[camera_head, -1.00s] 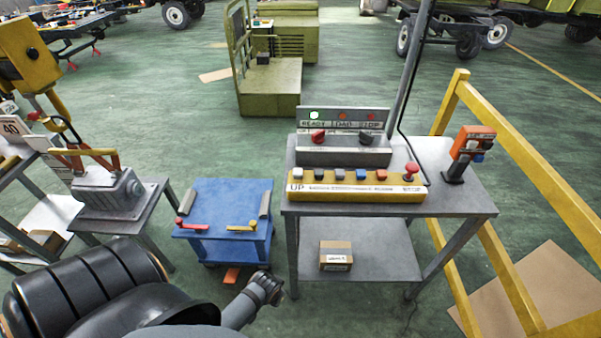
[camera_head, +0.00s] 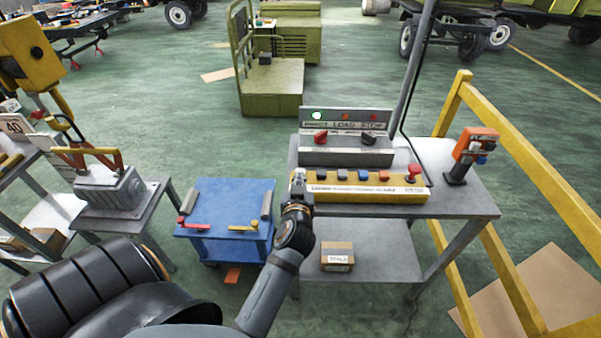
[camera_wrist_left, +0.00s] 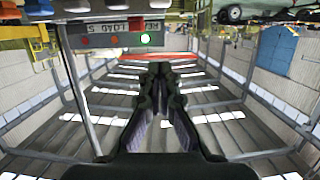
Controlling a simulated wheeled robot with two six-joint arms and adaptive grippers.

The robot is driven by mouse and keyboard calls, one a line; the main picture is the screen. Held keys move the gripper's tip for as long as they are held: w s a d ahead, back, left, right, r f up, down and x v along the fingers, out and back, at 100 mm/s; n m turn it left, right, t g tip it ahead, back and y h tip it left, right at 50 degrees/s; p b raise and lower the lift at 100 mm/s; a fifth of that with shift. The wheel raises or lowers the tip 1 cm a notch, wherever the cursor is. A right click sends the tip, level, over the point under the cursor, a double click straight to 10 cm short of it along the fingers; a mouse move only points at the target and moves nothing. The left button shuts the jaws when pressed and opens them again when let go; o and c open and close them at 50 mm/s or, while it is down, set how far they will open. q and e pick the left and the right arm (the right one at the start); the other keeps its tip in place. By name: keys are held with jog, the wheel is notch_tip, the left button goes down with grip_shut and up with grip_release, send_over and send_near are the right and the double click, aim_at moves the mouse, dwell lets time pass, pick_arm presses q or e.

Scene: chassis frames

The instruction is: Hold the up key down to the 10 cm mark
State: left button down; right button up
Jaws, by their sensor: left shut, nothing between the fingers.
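A yellow key strip (camera_head: 370,194) with a row of keys lies along the front of the grey table. In the earlier head view the label UP stands at its left end, below a pale key. My left gripper (camera_head: 298,182) is now over that left end and covers the label and most or all of the key. I cannot tell whether it touches or presses the key. In the left wrist view the gripper fingers (camera_wrist_left: 160,78) are together and empty. I cannot make out a 10 cm mark. My right gripper is not in view.
A grey panel (camera_head: 345,152) with a lit green lamp (camera_head: 317,115) stands behind the strip. A red mushroom button (camera_head: 413,172) is at the strip's right end. A blue cart (camera_head: 228,208) stands left of the table (camera_head: 460,206). A yellow railing (camera_head: 450,105) is on the right.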

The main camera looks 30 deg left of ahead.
pick_arm(q)
jog(key=shift+w, duration=0.1)
jog(key=p, duration=0.3)
send_over(301, 170)
jog(key=s+d, duration=0.2)
jog(key=s, duration=0.1)
jog(key=shift+s+f, duration=0.15)
jog(key=shift+f, duration=0.8)
jog(key=f, duration=0.3)
jog(key=shift+w+a+f+p, duration=0.2)
jog(key=shift+w+f+p, duration=0.1)
jog(key=shift+w, duration=0.05)
jog(key=shift+f, duration=0.5)
